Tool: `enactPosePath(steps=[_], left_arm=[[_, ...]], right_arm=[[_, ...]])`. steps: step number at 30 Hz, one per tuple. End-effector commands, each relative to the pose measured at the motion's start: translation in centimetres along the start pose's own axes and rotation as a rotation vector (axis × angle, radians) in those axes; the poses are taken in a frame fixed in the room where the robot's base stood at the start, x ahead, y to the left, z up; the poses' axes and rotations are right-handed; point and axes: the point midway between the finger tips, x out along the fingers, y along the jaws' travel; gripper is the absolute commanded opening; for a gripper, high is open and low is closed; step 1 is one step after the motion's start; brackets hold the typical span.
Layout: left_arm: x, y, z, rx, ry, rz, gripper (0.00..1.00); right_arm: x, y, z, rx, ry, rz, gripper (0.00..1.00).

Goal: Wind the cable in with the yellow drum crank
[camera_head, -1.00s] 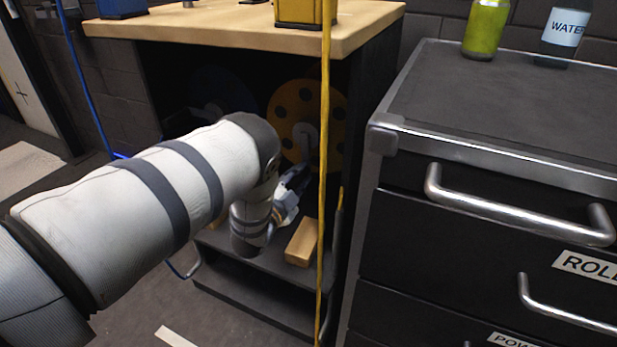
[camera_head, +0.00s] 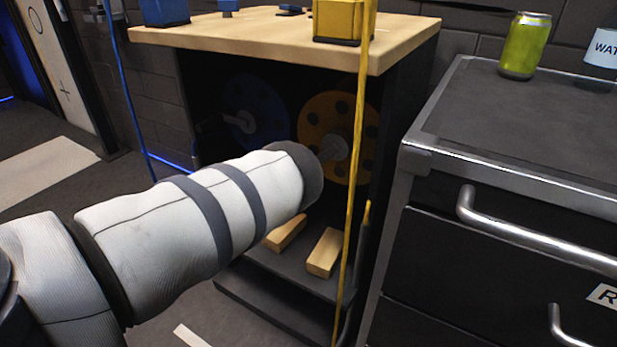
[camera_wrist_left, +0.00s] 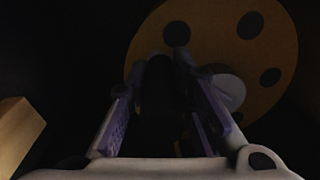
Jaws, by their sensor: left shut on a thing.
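The yellow drum (camera_head: 322,103), a disc with round holes and a grey hub (camera_head: 333,148), sits inside the dark cabinet, right of a blue drum (camera_head: 262,108). The yellow cable (camera_head: 357,140) hangs down in front of the cabinet. The yellow drum (camera_wrist_left: 215,38) fills the upper right of the left wrist view. My left gripper (camera_wrist_left: 160,92) is in front of it, its fingers on either side of a dark, poorly lit piece, seemingly the crank handle (camera_wrist_left: 160,80). My forearm hides this gripper in the head view. My right gripper is in neither view.
Wooden blocks (camera_head: 325,252) lie on the cabinet's low shelf. The wooden top (camera_head: 270,40) overhangs the drums. A dark drawer unit (camera_head: 500,200) with metal handles stands close on the right. A blue cable (camera_head: 131,105) hangs at the left.

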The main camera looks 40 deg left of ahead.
Motion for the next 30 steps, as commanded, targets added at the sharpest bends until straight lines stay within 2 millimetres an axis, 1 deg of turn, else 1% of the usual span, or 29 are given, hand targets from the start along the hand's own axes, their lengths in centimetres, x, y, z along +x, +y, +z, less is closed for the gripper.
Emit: enactPosePath(steps=[1, 4, 19, 20, 21, 22, 23, 30], left_arm=[[0.00, -0.25, 0.43, 0.014, -0.008, -0.004, 0.00], [0.00, -0.35, 0.59, 0.032, -0.008, -0.004, 0.00], [0.01, -0.49, 0.75, 0.047, -0.010, -0.005, 0.00], [0.01, -0.49, 0.75, 0.047, -0.010, -0.005, 0.23], [0.01, -0.50, 0.75, 0.047, -0.010, -0.005, 0.32], [0.01, -0.50, 0.75, 0.047, -0.010, -0.005, 0.39], [0.02, -0.51, 0.75, 0.047, -0.010, -0.006, 0.41], [0.08, -0.61, 0.59, 0.047, -0.006, -0.009, 0.41]], right_arm=[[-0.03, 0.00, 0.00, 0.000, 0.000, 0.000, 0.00], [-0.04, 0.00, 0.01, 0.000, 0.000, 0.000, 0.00], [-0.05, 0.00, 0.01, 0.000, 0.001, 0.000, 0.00], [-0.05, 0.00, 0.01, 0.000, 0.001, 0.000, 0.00], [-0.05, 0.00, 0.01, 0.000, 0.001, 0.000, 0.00], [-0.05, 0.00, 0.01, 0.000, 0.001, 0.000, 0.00], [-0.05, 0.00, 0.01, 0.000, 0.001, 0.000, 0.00], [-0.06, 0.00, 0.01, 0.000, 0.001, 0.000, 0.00]])
